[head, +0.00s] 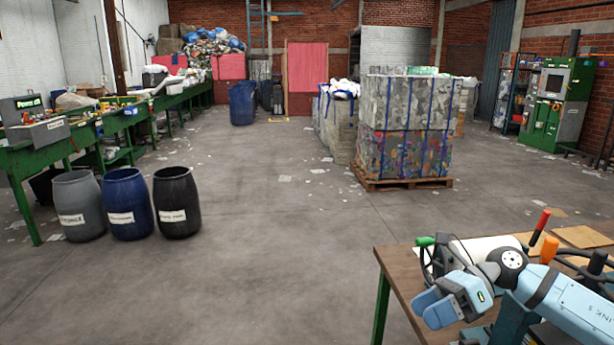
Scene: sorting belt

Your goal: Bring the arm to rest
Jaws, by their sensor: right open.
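My right arm (575,305) comes in from the lower right, light blue and grey. It is bent over the corner of a brown-topped table (405,262) with a green leg. My right gripper (428,308) points left at the table's front-left edge. Its light blue fingers are apart and nothing shows between them. I cannot tell whether the arm touches the table or the things on it. My left gripper is not in view.
The table holds a white sheet or roll (485,247), a red-handled tool (540,226) and flat brown boards (582,237). Three barrels (128,205) stand left beside the green sorting belt (30,132). Strapped bales (405,150) sit on a pallet. The middle floor is mostly clear, with scattered scraps.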

